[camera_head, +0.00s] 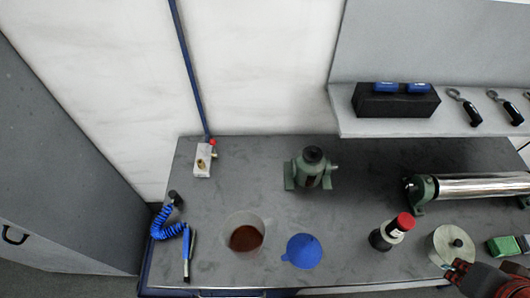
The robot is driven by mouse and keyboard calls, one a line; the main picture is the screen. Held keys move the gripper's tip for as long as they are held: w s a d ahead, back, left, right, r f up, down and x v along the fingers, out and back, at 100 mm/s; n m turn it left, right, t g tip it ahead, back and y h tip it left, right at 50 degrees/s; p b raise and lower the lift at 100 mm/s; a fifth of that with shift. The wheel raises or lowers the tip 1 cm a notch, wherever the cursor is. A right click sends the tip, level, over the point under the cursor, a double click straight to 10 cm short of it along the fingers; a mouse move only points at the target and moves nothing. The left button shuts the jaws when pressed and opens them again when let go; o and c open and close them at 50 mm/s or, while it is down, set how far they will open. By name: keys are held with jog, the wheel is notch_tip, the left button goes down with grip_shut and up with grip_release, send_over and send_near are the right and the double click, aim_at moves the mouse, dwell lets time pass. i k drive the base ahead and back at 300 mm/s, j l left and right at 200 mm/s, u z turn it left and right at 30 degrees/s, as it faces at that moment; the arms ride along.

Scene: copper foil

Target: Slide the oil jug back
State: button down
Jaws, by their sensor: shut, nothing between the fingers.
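The oil jug (261,226), a pale translucent open vessel with brown liquid in it, stands upright near the front edge of the grey bench, left of centre. My gripper (453,271) is at the bottom right corner of the head view, near the bench's front edge. It is shut, holds nothing, and is well to the right of the jug, apart from it. Part of my gripper and arm is cut off by the frame edge.
A green jack (312,170) is behind and right. A blue coiled hose (165,226) lies left. Bench (240,180) behind the jug is clear.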

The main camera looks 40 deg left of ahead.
aim_at(237, 220)
jog(key=j+u, duration=0.1)
jog(key=u, duration=0.35)
jog(key=k+j+u, duration=0.1)
jog(key=u, duration=0.35)
jog(key=j+u, duration=0.2)
jog(key=u, duration=0.3)
jog(key=j+u, duration=0.15)
jog(key=u, duration=1.45)
jog(key=k, duration=0.05)
